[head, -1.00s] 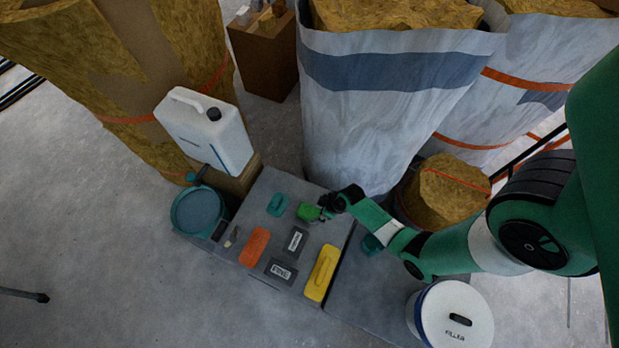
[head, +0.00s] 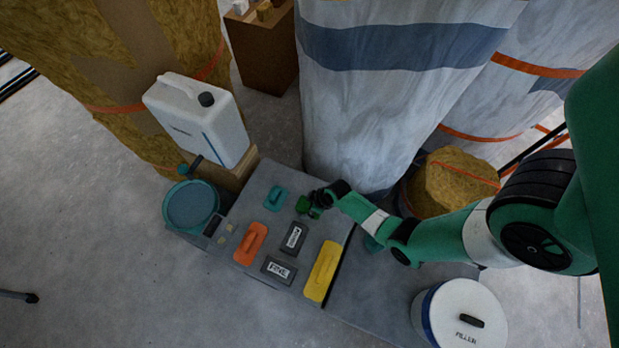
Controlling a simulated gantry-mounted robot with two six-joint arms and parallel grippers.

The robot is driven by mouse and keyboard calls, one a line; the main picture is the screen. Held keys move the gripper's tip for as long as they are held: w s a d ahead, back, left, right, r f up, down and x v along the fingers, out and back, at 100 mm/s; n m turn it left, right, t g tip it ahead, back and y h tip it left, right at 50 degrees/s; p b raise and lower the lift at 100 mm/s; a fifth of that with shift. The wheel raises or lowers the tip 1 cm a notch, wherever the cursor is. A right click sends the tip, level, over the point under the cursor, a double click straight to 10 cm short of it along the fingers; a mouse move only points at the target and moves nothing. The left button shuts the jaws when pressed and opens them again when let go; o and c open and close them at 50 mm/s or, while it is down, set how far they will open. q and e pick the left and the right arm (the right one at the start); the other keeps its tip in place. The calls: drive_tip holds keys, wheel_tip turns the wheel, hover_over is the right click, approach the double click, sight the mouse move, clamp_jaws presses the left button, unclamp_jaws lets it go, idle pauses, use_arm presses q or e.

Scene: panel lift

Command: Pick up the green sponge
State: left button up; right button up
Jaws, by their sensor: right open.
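The green sponge (head: 302,204) is a small block on the grey bench top (head: 262,182), near its back edge. It looks dark, and my right gripper partly covers it. My right gripper (head: 312,207) is open, with its fingers at the right side of the sponge. I cannot tell whether the fingers touch it or stand around it. My left gripper is not in view.
A teal float (head: 276,199) lies just left of the sponge. An orange float (head: 250,243), grey blocks (head: 292,238) and a yellow float (head: 321,272) lie in front. A white canister (head: 197,120), teal bucket (head: 192,205) and filler bucket (head: 465,315) stand around; a wrapped roll (head: 360,120) rises behind.

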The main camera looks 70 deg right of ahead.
drive_tip(key=shift+f, duration=0.25)
drive_tip(key=shift+c, duration=0.3)
drive_tip(key=c, duration=1.2)
